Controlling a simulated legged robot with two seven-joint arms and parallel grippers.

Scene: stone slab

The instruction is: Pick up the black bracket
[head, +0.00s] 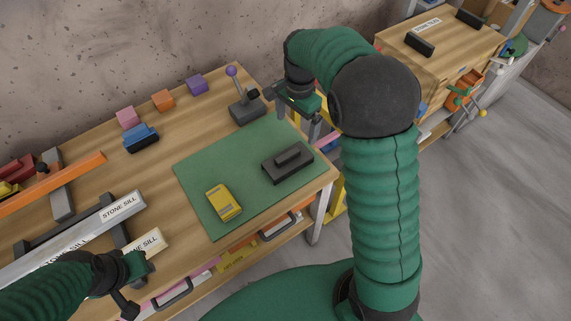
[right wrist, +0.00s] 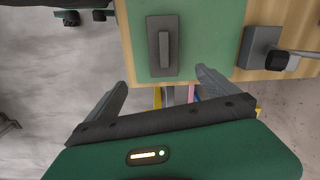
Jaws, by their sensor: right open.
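The black bracket (head: 287,163), a dark flat block with a raised bar on top, lies on the right part of the green mat (head: 235,165). It also shows at the top middle of the right wrist view (right wrist: 162,47), upright in the picture. My right gripper (head: 302,108) is beyond the mat's right edge, off the bracket. In the right wrist view its two fingers (right wrist: 163,80) are spread wide and empty, with the bracket ahead between their lines. My left gripper (head: 138,284) is at the lower left by the table's front edge; its jaws are not clear.
A yellow box (head: 223,202) lies on the mat left of the bracket. A grey base with a purple-knobbed lever (head: 247,108) stands behind the mat. Coloured blocks (head: 163,100) line the back. Labelled sills (head: 122,206) lie at left. Another wooden bench (head: 440,45) stands at upper right.

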